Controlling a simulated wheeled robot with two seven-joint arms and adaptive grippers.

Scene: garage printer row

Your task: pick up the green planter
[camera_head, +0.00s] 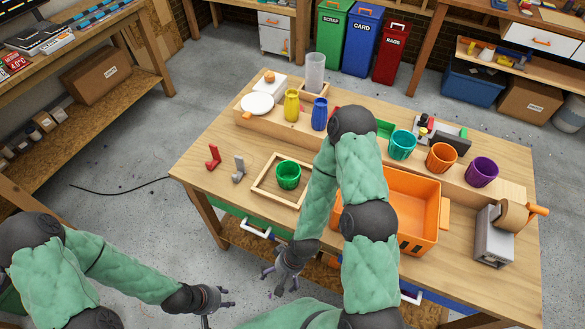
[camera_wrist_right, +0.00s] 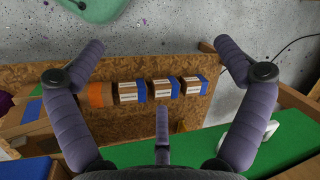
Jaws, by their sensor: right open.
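The green planter (camera_head: 288,175) stands upright inside a low wooden frame (camera_head: 258,186) on the near left part of the workbench. My right gripper (camera_head: 280,284) hangs in front of the bench's near edge, below the tabletop and apart from the planter. In the right wrist view its fingers (camera_wrist_right: 157,48) are spread wide with nothing between them. The planter is not in that view. My left gripper (camera_head: 222,303) is low at the bottom left, away from the bench, with its fingers spread and empty.
My right arm crosses the bench, partly covering an orange bin (camera_head: 412,190). Teal (camera_head: 402,145), orange (camera_head: 441,157) and purple (camera_head: 482,172) planters stand behind. Red (camera_head: 213,157) and grey (camera_head: 239,168) parts stand left of the frame. Boxes (camera_wrist_right: 165,88) sit on the lower shelf.

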